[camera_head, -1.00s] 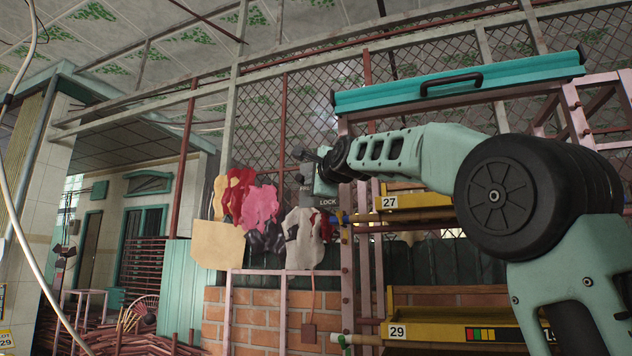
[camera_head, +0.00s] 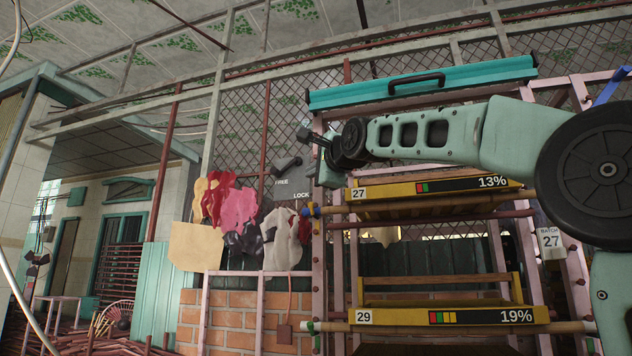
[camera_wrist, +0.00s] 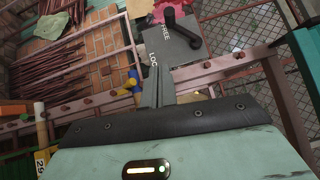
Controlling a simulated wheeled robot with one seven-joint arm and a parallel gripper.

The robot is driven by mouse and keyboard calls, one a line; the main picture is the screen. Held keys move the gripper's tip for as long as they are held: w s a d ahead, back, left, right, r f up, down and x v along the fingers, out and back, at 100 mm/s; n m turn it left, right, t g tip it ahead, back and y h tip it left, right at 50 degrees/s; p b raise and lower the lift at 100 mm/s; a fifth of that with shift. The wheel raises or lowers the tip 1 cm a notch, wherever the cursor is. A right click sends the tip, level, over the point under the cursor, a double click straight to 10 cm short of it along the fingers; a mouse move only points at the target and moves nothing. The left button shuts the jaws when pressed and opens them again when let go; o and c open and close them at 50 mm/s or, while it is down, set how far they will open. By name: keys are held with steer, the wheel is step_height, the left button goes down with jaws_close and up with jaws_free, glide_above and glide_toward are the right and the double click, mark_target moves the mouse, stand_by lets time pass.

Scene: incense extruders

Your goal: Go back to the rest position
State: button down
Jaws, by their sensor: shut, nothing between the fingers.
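My gripper (camera_head: 305,133) is in front of the rack's left post in the head view, at the left end of my raised arm. In the wrist view its fingers (camera_wrist: 160,72) are together with nothing between them. A grey lock plate (camera_head: 291,191) marked FREE and LOCK hangs left of the post, below and left of my gripper. Its dark lever (camera_head: 287,165) lies near the FREE mark. In the wrist view the plate (camera_wrist: 190,50) and lever (camera_wrist: 178,27) show beyond the fingertips; contact is not apparent.
A rack holds yellow trays, one labelled 27 and 13% (camera_head: 440,187), one labelled 29 and 19% (camera_head: 450,316). A teal cover (camera_head: 425,84) with a handle tops it. Cloths and gloves (camera_head: 228,203) hang at left above a brick wall (camera_head: 240,322).

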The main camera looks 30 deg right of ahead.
steer(key=shift+s, duration=0.5)
